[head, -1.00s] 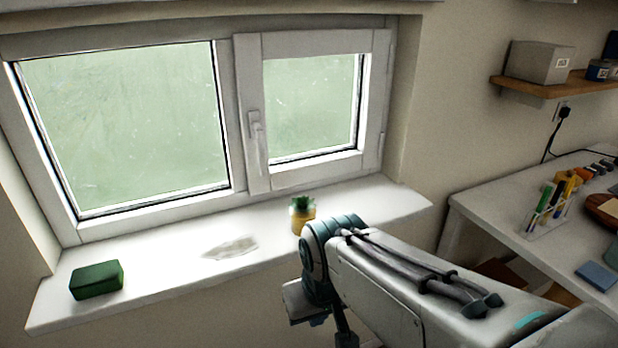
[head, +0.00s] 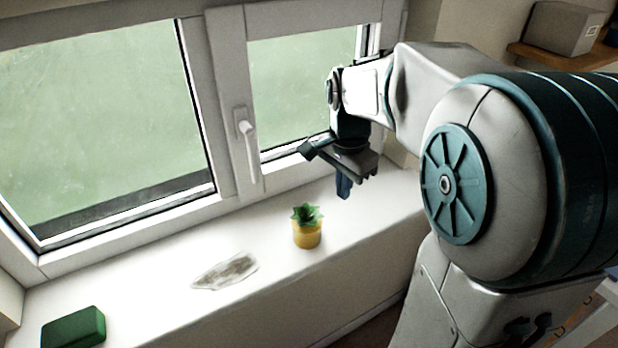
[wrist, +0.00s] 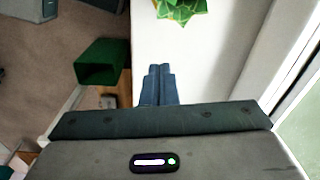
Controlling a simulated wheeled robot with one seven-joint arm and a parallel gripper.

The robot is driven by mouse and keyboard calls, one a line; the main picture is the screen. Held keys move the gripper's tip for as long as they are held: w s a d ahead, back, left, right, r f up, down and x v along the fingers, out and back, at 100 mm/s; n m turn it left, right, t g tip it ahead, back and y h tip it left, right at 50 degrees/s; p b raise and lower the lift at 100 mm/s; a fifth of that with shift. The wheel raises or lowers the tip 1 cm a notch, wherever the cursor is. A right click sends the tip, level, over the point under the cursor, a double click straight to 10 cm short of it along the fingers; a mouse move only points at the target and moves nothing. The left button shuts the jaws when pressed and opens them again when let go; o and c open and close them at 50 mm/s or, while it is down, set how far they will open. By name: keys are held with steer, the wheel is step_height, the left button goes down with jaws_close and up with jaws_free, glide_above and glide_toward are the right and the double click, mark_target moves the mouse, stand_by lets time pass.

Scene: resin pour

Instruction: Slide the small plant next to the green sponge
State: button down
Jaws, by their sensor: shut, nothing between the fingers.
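The small plant (head: 306,228), green spiky leaves in a yellow pot, stands upright on the white windowsill (head: 150,280). The green sponge (head: 73,328) lies far to its left on the sill, at the lower left of the head view. My gripper (head: 343,190) points down over the sill to the right of the plant, apart from it. Its blue fingers are together and empty. In the wrist view my gripper (wrist: 158,70) shows its closed fingertips short of the plant (wrist: 182,12), which is cut off by the top edge. The sponge is not recognisable there.
A grey, irregular flat patch (head: 225,271) lies on the sill between plant and sponge. The window handle (head: 246,135) juts from the frame behind. The wrist view shows a dark green box-like thing (wrist: 102,62) beside the sill, apparently lower down.

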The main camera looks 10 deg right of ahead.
mark_target(306, 222)
steer(key=f, duration=0.3)
steer(key=w+f+m+p, duration=0.1)
steer(key=f, duration=0.2)
steer(key=w+f+m, duration=0.1)
steer(key=f, duration=0.2)
steer(key=shift+d+f, duration=0.25)
steer(key=shift+f, duration=0.05)
steer(key=a, duration=0.1)
steer(key=s+a+p, duration=0.1)
steer(key=a, duration=0.1)
steer(key=shift+a+r, duration=0.1)
steer(key=shift+s+a+p, duration=0.1)
steer(key=shift+a+p, duration=0.2)
